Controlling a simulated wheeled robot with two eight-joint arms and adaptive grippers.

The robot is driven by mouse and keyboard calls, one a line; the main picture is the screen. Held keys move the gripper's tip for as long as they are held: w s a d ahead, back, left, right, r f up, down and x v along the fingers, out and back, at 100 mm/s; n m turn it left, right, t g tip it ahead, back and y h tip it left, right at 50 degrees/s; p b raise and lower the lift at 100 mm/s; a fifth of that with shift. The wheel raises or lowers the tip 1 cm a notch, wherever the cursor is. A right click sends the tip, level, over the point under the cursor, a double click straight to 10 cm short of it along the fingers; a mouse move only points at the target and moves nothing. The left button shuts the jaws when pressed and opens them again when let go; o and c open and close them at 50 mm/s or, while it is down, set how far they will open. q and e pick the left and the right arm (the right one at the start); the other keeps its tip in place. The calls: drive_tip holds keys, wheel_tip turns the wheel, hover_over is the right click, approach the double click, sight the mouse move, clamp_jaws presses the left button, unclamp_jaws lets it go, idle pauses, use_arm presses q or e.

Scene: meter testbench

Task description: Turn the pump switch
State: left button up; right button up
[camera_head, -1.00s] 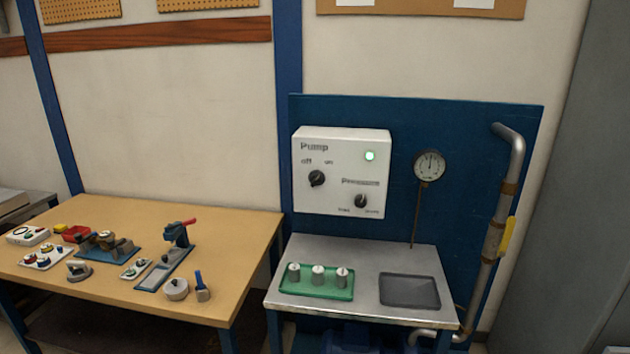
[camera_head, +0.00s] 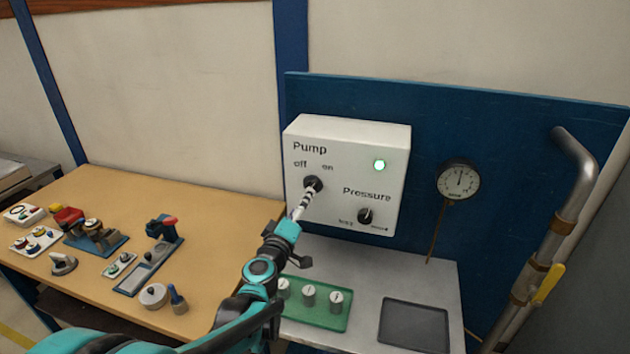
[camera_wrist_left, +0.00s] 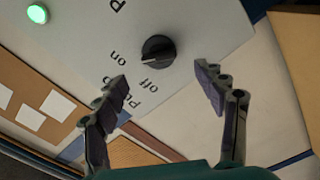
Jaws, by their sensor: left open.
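The pump switch (camera_head: 313,184) is a round black knob on the white control box (camera_head: 390,145), under the words Pump, off and on. In the left wrist view the knob (camera_wrist_left: 158,51) shows a pale mark on its face; its exact setting is hard to tell. My left gripper (camera_head: 305,201) reaches up to the knob from below in the head view and partly covers it. In the left wrist view my left gripper (camera_wrist_left: 162,78) is open, with the knob just beyond and between its spread fingertips. No finger visibly touches the knob. My right gripper is out of view.
A green lamp (camera_head: 379,165) is lit on the box, with a black pressure knob (camera_head: 365,216) below it. A gauge (camera_head: 458,180) and a pipe (camera_head: 560,220) are to the right. A green tray (camera_head: 330,320) with metal weights sits below.

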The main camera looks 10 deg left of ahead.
use_arm(q)
drive_tip(key=w+b, duration=0.1)
drive_tip(key=w, duration=0.6)
drive_tip(key=shift+d+b, duration=0.15)
drive_tip(key=shift+b, duration=0.2)
drive_tip(key=c, duration=1.2)
